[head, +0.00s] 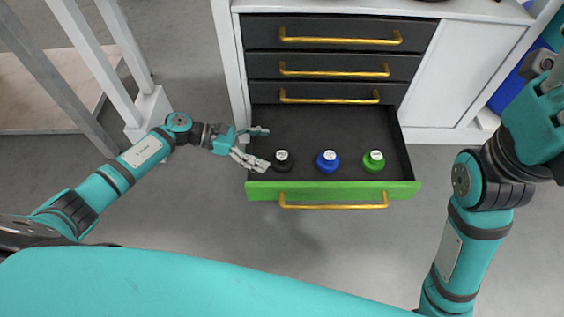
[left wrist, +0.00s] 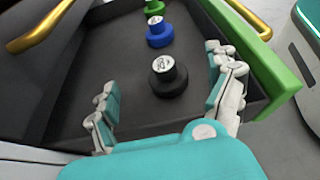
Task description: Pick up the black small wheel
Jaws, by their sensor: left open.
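The black small wheel (head: 283,161) stands in an open drawer at the drawer's left side, with a pale top. It also shows in the left wrist view (left wrist: 168,77), ahead of my fingers and between their lines. My left gripper (head: 266,148) is open and empty at the drawer's left end, just left of the black wheel and apart from it. Its two fingers show in the left wrist view (left wrist: 165,98). My right arm is at the right edge in the head view; its fingertips cannot be made out.
A blue wheel (head: 328,161) and a green wheel (head: 373,161) stand in a row to the right. The open drawer has a green front (head: 335,190) with a gold handle (head: 333,206). Closed dark drawers (head: 335,66) are above. A white frame post (head: 148,107) stands left.

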